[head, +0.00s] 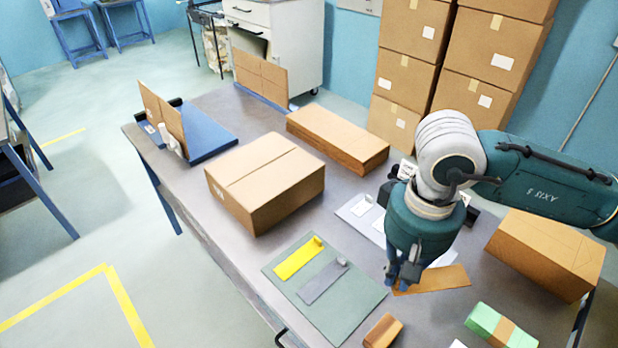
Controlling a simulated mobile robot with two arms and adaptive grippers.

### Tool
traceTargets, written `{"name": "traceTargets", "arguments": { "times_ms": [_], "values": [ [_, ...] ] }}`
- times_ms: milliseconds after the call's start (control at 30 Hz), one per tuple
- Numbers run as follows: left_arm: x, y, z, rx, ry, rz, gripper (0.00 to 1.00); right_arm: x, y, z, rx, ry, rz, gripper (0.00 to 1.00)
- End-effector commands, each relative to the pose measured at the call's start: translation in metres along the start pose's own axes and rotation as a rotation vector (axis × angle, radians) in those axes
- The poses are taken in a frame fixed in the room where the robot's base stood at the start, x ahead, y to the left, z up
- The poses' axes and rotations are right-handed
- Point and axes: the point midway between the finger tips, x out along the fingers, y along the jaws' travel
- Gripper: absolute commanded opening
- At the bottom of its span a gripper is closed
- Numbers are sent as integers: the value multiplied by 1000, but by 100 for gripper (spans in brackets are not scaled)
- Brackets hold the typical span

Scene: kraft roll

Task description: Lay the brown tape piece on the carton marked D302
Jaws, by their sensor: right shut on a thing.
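The brown tape piece (440,280) is a flat orange-brown strip at the front right of the grey table. My right gripper (402,284) points down at its left end and is shut on it; the fingertips partly hide that end. The strip looks at or just above table height; I cannot tell which. A closed carton (265,180) stands left of the table's middle, with a small mark on its side. Another carton (548,252) stands at the right edge. No marking is readable, so I cannot tell which is D302. My left gripper is not in view.
A green mat (335,308) holds a yellow strip (299,259) and a grey strip (323,283). Flat cardboard (338,138) lies behind. A small brown block (383,331) and a green banded stack (500,326) are in front. Bare table lies between carton and mat.

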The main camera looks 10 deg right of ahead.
Motion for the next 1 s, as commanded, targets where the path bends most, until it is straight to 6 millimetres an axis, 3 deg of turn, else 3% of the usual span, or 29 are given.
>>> {"name": "traceTargets", "arguments": {
  "times_ms": [167,400,600,767,867,1000],
  "values": [
    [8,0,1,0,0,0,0,5,-11,-8,-61,3,-1,0],
    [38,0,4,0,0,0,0,18,-66,-39,-368,12,-1,0],
    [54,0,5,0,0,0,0,20,-106,-51,-586,6,0,0],
    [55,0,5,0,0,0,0,24,-118,-53,-658,-1,1,0],
    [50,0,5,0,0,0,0,41,-118,-52,-665,-6,1,0],
    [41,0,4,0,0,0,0,77,-118,-51,-664,-8,1,0]
  ]
}}
